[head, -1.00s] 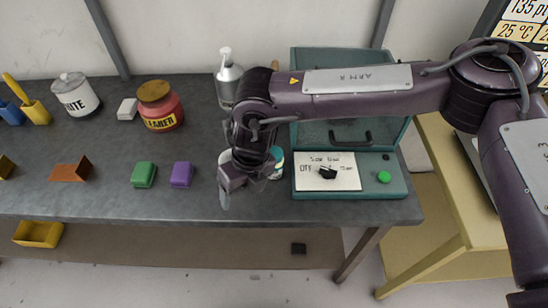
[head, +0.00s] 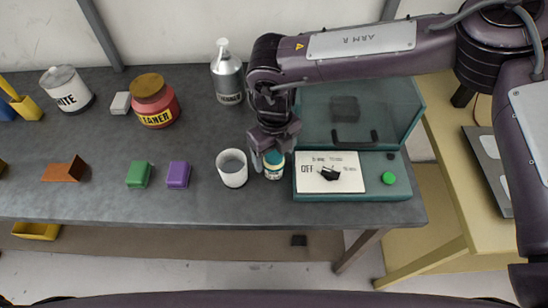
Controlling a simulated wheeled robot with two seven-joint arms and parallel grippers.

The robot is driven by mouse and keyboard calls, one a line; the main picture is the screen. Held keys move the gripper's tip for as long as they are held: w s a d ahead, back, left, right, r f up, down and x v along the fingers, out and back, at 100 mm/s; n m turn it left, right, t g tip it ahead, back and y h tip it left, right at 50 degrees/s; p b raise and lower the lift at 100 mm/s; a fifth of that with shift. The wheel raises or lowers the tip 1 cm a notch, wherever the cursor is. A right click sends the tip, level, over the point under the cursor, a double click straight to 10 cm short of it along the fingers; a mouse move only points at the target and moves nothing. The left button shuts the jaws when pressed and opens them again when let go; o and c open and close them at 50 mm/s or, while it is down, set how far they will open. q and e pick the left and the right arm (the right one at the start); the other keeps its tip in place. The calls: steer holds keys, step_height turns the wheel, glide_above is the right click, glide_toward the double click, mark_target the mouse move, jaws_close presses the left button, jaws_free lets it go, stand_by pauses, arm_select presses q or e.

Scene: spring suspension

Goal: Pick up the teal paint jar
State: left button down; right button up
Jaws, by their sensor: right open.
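The teal paint jar (head: 274,168) stands upright on the grey bench, with a teal top and a pale body with a label. It is between the white cup and the teal machine. My right gripper (head: 273,155) is open, pointing down at the jar's far side. Its fingers are close to the jar's top and overlap it in the picture; I cannot tell whether they touch it. The jar's back edge is partly hidden by the gripper. My left gripper is not in view.
A white cup (head: 232,168) stands just left of the jar. The teal machine (head: 400,187) with a dial and green button is close on the right. A pump bottle (head: 227,75) stands behind. Purple (head: 178,174) and green (head: 139,174) blocks lie further left.

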steer(key=shift+w+f+p, duration=0.25)
steer(key=shift+f+p, duration=0.55)
steer(key=shift+f, duration=0.2)
steer(key=shift+w+f+p, duration=0.25)
steer(key=shift+f+p, duration=0.05)
steer(key=shift+f, duration=1.2)
steer(key=shift+c, duration=0.5)
steer(key=c, duration=1.1)
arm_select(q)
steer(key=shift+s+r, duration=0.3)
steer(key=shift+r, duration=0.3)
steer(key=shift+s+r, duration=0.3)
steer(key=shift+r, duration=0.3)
